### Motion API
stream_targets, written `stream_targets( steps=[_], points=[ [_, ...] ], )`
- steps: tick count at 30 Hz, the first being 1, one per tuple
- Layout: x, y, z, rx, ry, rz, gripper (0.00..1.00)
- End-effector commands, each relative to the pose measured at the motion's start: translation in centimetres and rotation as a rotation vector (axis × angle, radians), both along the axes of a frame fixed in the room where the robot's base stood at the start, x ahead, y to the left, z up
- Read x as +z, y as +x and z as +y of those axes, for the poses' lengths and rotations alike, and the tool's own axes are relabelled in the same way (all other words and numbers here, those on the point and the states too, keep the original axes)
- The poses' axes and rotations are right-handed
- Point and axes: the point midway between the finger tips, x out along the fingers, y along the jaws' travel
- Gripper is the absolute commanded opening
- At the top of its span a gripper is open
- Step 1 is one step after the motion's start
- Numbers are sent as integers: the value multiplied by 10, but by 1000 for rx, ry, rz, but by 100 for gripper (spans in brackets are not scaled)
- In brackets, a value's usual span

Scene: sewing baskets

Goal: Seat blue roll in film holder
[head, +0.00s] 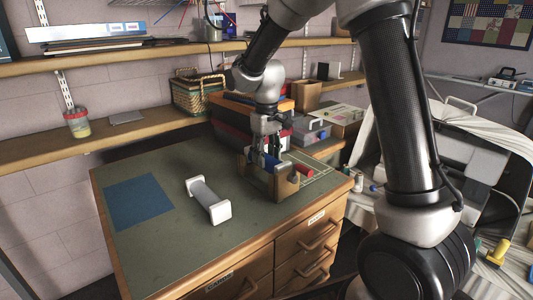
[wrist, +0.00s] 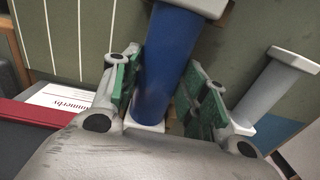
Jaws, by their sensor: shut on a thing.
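The blue roll (wrist: 168,62) is upright in the wrist view between the green-padded fingers of my gripper (wrist: 163,98). A pale end piece shows at each of its ends. In the head view my gripper (head: 266,150) is over the wooden box on the desk, with the blue roll (head: 268,163) at the box's opening. I cannot tell whether the roll touches the box. The wooden box (head: 262,187) also has a red roll (head: 303,170) at its right side. A grey roll with white end blocks (head: 208,196) lies apart on the desk; it also shows in the wrist view (wrist: 270,85).
A blue square mat (head: 138,201) lies on the desk's left. The green desk top (head: 150,255) is clear at front left. Stacked boxes (head: 232,117) and a wicker basket (head: 197,95) stand behind. A red and white book (wrist: 55,108) shows in the wrist view.

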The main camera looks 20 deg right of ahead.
Motion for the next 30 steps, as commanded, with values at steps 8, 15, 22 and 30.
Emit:
stream_targets(
  steps=[8,15,22,30],
  points=[
    [0,0,0,0,0,0,69],
    [0,0,0,0,0,0,69],
    [30,1,0,0,2,-5,69],
    [90,1,0,0,2,-4,69]
  ],
)
